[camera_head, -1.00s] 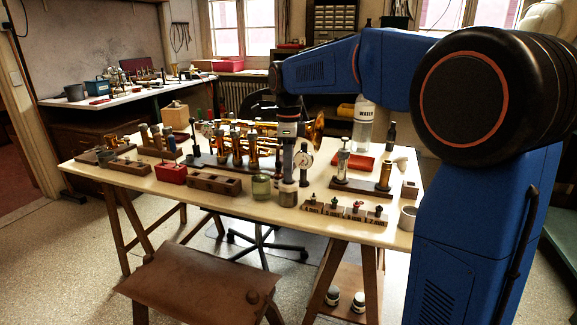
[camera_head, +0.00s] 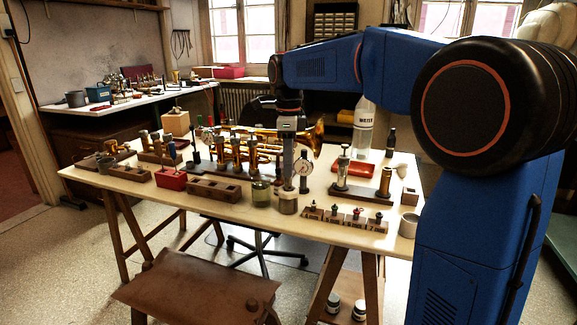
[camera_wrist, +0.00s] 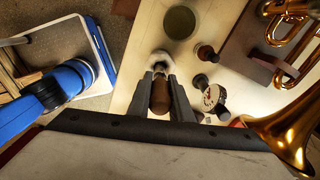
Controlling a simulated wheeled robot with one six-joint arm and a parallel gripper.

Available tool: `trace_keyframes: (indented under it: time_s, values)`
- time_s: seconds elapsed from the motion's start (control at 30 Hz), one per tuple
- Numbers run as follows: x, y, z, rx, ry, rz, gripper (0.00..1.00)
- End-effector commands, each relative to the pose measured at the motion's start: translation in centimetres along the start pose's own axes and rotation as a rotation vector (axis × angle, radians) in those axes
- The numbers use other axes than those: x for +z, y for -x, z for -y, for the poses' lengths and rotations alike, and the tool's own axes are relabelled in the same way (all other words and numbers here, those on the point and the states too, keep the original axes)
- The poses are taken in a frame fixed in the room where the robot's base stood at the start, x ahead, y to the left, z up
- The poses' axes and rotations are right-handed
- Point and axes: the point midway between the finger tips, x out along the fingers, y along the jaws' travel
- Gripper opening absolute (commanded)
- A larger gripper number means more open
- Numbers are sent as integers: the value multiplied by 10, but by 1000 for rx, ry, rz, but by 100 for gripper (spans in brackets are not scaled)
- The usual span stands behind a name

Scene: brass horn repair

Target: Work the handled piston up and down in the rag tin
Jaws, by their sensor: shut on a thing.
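My gripper (camera_head: 287,150) is shut on the brown handle of the handled piston (camera_wrist: 160,97), with one finger on each side of it in the wrist view. In the head view the gripper points straight down above the rag tin (camera_head: 288,204), near the table's front edge. The grey piston body hangs upright below the fingers, in line with the tin. Its lower end is hidden at the tin, so I cannot tell how deep it sits.
A greenish glass jar (camera_head: 261,194) stands just left of the tin. A dial gauge (camera_head: 303,168) stands close behind to the right. A brass horn (camera_head: 262,143) lies farther back. Several small labelled blocks (camera_head: 335,216) line the front edge at right.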

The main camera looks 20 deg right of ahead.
Motion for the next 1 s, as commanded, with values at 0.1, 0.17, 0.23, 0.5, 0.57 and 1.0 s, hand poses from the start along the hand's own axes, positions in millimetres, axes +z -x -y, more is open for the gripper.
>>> trace_keyframes:
  time_s: [0.1, 0.17, 0.23, 0.5, 0.57, 1.0]
  values:
    - [0, -2, 0, 0, 0, 0, 0]
    - [0, -4, 0, 0, 0, 0, 0]
    - [0, -7, 0, 0, 0, 0, 0]
    - [0, -23, 0, 0, 0, 0, 0]
    - [0, -26, 0, 0, 0, 0, 0]
    - [0, -30, 0, -1, 0, 0, 0]
